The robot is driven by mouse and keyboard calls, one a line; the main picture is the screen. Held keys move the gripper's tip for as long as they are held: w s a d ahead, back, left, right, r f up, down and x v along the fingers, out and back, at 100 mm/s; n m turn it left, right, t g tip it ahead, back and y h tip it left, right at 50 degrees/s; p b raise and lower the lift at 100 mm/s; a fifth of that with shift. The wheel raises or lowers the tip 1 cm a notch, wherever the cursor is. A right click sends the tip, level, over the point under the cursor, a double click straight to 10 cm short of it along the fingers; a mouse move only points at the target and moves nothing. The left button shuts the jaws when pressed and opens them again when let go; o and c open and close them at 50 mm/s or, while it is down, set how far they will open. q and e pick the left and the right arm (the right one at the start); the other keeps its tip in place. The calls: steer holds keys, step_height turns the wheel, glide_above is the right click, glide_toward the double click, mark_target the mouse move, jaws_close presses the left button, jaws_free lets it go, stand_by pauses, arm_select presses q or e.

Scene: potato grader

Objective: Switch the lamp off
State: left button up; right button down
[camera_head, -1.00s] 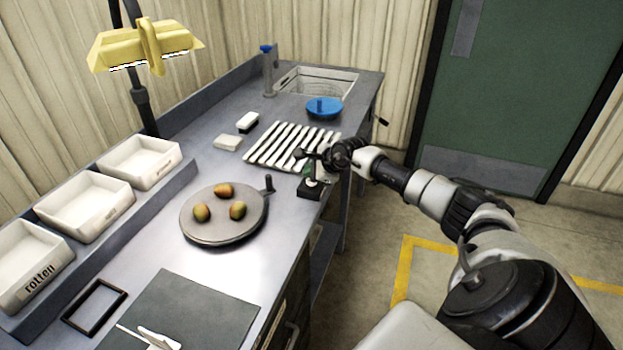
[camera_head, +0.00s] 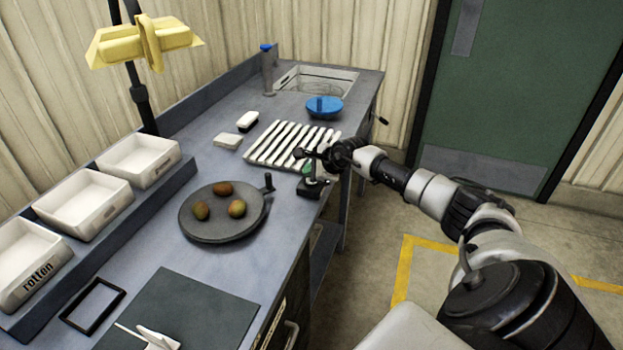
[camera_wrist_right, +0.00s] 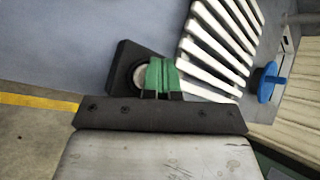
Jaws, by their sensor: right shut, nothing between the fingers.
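The yellow lamp (camera_head: 146,42) hangs on a black stand over the bench at the upper left, and it looks unlit. A small black switch box (camera_head: 312,189) sits at the bench's front edge; in the right wrist view the box (camera_wrist_right: 124,72) shows a round pale button partly hidden by the fingers. My right gripper (camera_head: 309,163) is just above the box, its green-tipped fingers (camera_wrist_right: 160,76) shut and empty at the button. I cannot tell whether they touch it.
A round grey turntable (camera_head: 222,226) with three potatoes stands left of the box. A white slatted rack (camera_head: 290,146) lies behind it.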

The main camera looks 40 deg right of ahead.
steer(key=shift+f, duration=0.1)
stand_by(0.4)
steer(key=shift+r, duration=0.2)
steer(key=shift+r+p, duration=1.65)
steer(key=shift+r, duration=1.5)
